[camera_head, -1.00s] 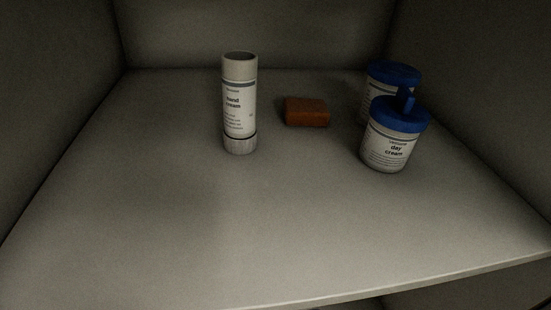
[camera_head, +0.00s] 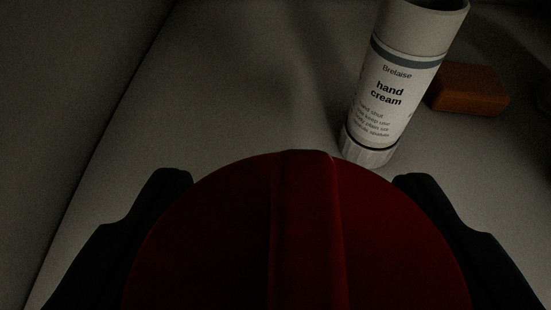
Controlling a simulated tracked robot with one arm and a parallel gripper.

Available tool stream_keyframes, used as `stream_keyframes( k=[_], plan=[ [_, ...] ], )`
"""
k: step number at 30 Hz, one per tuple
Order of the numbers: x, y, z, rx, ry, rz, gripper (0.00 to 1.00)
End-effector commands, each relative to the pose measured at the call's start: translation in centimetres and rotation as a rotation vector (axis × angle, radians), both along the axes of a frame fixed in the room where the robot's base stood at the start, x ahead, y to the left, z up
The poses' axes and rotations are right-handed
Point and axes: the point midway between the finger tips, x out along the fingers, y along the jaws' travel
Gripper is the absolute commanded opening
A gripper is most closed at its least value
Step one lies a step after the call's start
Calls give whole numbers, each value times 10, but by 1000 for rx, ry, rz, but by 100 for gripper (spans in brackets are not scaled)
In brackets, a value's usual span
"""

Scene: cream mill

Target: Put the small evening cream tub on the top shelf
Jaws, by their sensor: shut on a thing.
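My gripper (camera_head: 292,185) is shut on a tub with a round, dark red lid (camera_head: 230,235). A raised ridge runs across the lid. One dark finger is on the left of the lid and one on the right. The lid fills the lower middle of the view and hides the tub's body and label, so I cannot read which cream it is. The tub is over the pale shelf board (camera_head: 235,80), in front and to the left of a hand cream tube. I cannot tell whether its base touches the board.
The white hand cream tube (camera_head: 400,85) stands upright on its cap, close behind the lid to the right. A brown-orange block (camera_head: 468,90) lies right of the tube. The shelf's left wall (camera_head: 65,90) is dark. The board left of the tube is clear.

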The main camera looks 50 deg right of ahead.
Motion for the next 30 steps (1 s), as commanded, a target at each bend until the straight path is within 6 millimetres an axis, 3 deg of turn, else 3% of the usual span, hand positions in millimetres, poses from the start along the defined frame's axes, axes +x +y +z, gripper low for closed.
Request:
stream_keyframes(
  k=[5, 13, 23, 24, 25, 26, 30],
  plan=[
    [4, -5, -5, -1, 2, 0, 37],
    [3, -4, -36, -1, 2, 0, 37],
    [3, -4, -37, -1, 1, 0, 37],
    [3, -4, -37, -1, 1, 0, 69],
    [3, -4, -37, -1, 1, 0, 78],
    [3, -4, -37, -1, 1, 0, 83],
    [3, -3, -37, -1, 0, 0, 83]
  ],
)
